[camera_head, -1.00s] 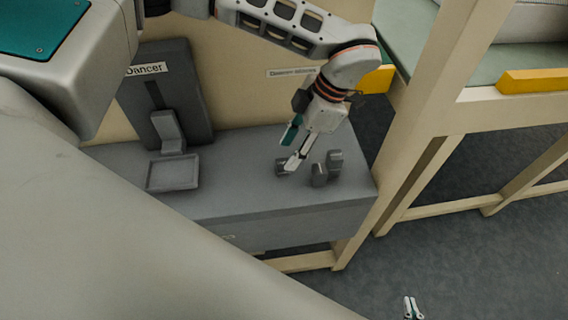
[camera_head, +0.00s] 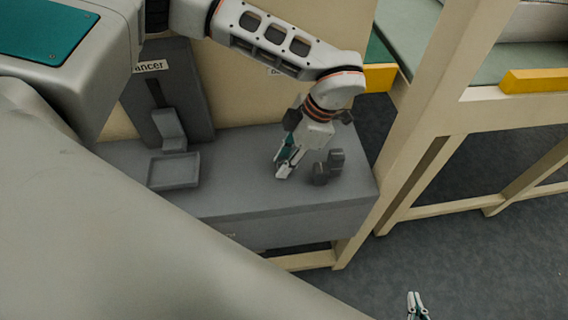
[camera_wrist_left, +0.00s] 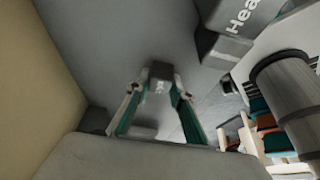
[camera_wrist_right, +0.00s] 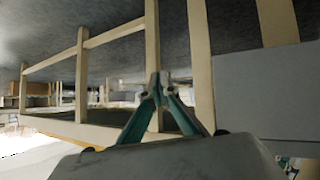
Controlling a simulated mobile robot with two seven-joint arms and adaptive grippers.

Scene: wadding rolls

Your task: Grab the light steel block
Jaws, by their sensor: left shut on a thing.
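A small grey steel block (camera_wrist_left: 160,76) sits between the two fingertips of my left gripper (camera_wrist_left: 156,84) in the left wrist view. Its printed label is too small to read. In the head view my left gripper (camera_head: 284,168) is low over the grey bench top, and its fingers mostly hide this block. The left gripper is shut on the block. My right gripper (camera_wrist_right: 160,82) has its fingertips together and holds nothing; it shows at the bottom right of the head view (camera_head: 417,305), away from the bench.
Two other dark blocks stand close to the right of the left gripper, one nearer (camera_head: 320,174) and one farther (camera_head: 336,160). The grey bench (camera_head: 235,190) has a shallow tray (camera_head: 174,171) and a dancer unit (camera_head: 170,95) at left. A wooden frame post (camera_head: 405,150) stands right.

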